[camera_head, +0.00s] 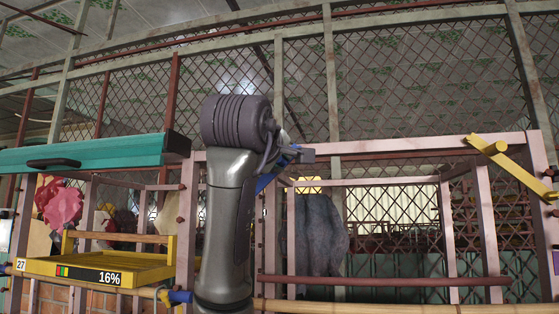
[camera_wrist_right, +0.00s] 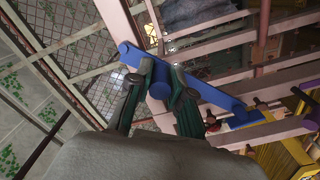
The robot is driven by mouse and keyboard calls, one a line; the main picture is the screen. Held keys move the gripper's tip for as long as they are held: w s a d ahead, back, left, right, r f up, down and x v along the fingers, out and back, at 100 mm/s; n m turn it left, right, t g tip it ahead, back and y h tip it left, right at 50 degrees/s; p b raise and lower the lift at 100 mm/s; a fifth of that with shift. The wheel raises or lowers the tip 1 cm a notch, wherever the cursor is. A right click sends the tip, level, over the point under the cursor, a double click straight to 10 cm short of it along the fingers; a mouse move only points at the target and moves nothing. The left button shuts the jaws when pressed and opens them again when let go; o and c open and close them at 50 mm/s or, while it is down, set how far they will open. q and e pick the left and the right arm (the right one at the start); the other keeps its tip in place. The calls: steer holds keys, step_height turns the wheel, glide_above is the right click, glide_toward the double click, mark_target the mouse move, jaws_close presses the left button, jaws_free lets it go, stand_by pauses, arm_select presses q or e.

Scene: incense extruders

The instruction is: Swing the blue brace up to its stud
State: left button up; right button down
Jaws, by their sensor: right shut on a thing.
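The blue brace (camera_wrist_right: 207,93) runs slantwise across the wrist view, a flat bar with rounded ends lying close to pale pink frame bars. My right gripper (camera_wrist_right: 155,80) is shut on the brace, near a round blue knob (camera_wrist_right: 159,91). In the head view the right gripper (camera_head: 287,154) is seen past my grey arm, and only a short tilted piece of the brace (camera_head: 264,183) shows beside it. Much of the brace is hidden there by my arm. I cannot make out which peg is its stud. My left gripper is in neither view.
A yellow brace (camera_head: 515,170) slants down across the frame at the right. A teal panel (camera_head: 90,153) and a yellow tray (camera_head: 92,266) with a 16% display stand left of my arm. Pink posts and rails surround the opening, with a dark grey sack-like shape (camera_head: 318,235) behind.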

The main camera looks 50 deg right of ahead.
steer(key=c, duration=1.1)
jaws_free()
steer(key=shift+o, duration=0.2)
steer(key=v, duration=1.2)
steer(key=shift+w, duration=0.1)
